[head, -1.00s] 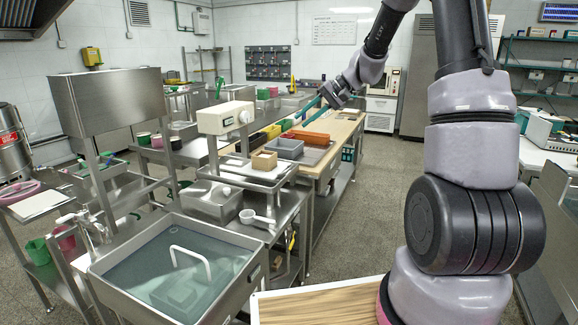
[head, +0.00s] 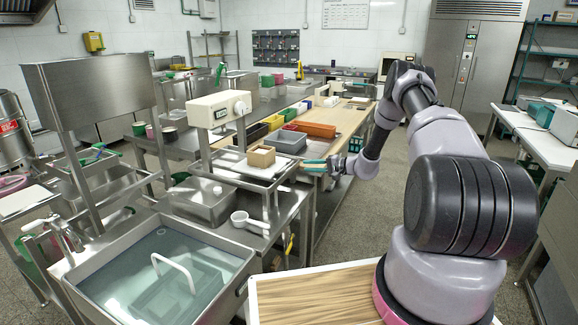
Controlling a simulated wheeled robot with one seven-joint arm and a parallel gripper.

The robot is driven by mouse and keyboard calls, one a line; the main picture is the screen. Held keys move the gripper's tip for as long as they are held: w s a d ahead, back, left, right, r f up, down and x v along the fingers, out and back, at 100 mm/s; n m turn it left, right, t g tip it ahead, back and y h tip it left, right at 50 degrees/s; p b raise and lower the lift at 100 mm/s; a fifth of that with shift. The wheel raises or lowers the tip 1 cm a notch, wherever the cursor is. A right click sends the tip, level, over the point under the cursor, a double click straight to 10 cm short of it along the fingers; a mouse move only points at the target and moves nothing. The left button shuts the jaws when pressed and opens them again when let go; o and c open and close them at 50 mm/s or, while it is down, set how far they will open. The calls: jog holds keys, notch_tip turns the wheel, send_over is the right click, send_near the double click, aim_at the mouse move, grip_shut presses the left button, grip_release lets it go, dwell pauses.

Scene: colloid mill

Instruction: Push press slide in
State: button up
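A cream press head (head: 219,109) with a dial and small display stands on a metal frame at the centre left. Below it is a flat metal platform (head: 281,178), which I take to be the press slide, with a pale sheet and a small open wooden box (head: 261,156) on it. The platform sticks out to the right of the press head. My gripper (head: 306,164) is just right of the box and platform edge, its teal fingers pointing left. The fingers look parted, with nothing held between them. I cannot tell whether they touch the platform.
A water-filled sink (head: 165,275) with a white handle is in front. A metal box (head: 203,199) and white scoop (head: 250,221) lie below the platform. Grey (head: 285,141) and orange (head: 310,129) bins stand on the bench behind. The floor (head: 350,225) to the right is clear.

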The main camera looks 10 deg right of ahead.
aim_at(290, 165)
jog(key=x, duration=1)
jog(key=shift+r, duration=0.1)
jog(key=shift+s, duration=0.1)
grip_shut()
dwell(1.0)
